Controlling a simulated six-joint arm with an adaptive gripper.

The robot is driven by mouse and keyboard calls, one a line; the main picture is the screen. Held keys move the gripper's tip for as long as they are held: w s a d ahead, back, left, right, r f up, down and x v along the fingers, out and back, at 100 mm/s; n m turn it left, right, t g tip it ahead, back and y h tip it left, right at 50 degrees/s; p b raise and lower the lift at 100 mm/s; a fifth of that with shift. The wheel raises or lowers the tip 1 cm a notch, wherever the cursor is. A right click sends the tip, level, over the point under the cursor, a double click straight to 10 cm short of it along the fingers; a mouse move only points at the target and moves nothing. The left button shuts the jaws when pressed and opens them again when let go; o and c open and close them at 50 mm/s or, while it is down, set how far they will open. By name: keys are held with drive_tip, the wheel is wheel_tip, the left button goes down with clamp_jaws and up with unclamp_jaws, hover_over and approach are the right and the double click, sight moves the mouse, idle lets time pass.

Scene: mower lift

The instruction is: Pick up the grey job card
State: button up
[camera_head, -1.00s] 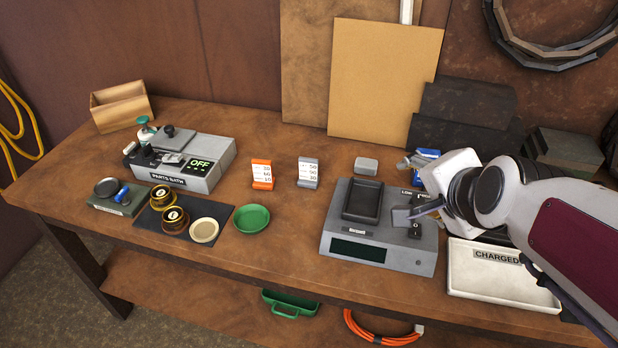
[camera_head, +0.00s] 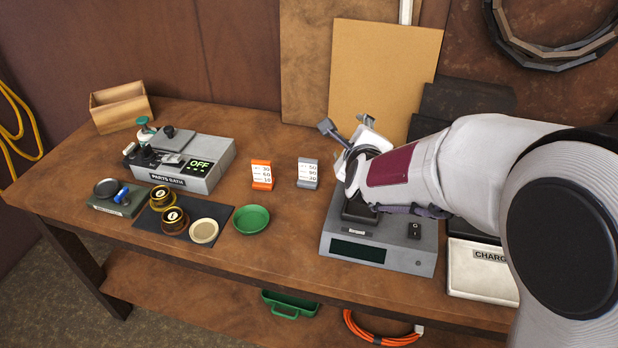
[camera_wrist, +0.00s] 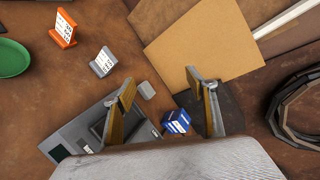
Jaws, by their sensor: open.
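The grey job card (camera_head: 308,172) stands upright on the bench, a grey holder with a white printed face. In the wrist view the grey job card (camera_wrist: 103,62) is left of my gripper's fingers, apart from them. An orange job card (camera_head: 262,174) stands to the left of the grey one.
A green dish (camera_head: 251,219) and the parts bath (camera_head: 200,172) are to the left. A small grey block (camera_wrist: 146,90) and blue box (camera_wrist: 176,121) lie near the fingers.

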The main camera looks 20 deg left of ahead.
drive_tip(key=w+a+f+m+t, duration=0.2)
drive_tip(key=w+a+f+m, duration=0.2)
drive_tip(key=a+f+m, duration=0.2)
drive_tip(key=m+t+h, duration=0.2)
drive_tip(key=m+t, duration=0.1)
drive_tip(key=m, duration=0.5)
approach(308, 162)
drive_tip(key=w, duration=0.1)
drive_tip(key=w+r, duration=0.1)
drive_tip(key=w, duration=0.1)
drive_tip(key=shift+w+r, duration=0.2)
drive_tip(key=shift+s+a+f+m+h, duration=0.25)
drive_tip(key=shift+s+f+m+h, duration=0.15)
drive_tip(key=shift+f+h, duration=0.15)
drive_tip(key=shift+w, duration=0.15)
drive_tip(key=shift+w+y, duration=0.25)
drive_tip(key=shift+w, duration=0.95)
drive_tip(key=shift+w, duration=0.1)
drive_tip(key=shift+w+a+f, duration=0.1)
drive_tip(key=shift+w, duration=1.15)
drive_tip(key=shift+w+a+f, duration=0.1)
drive_tip(key=shift+w+a, duration=0.05)
drive_tip(key=shift+w, duration=1.1)
drive_tip(key=c, duration=1.4)
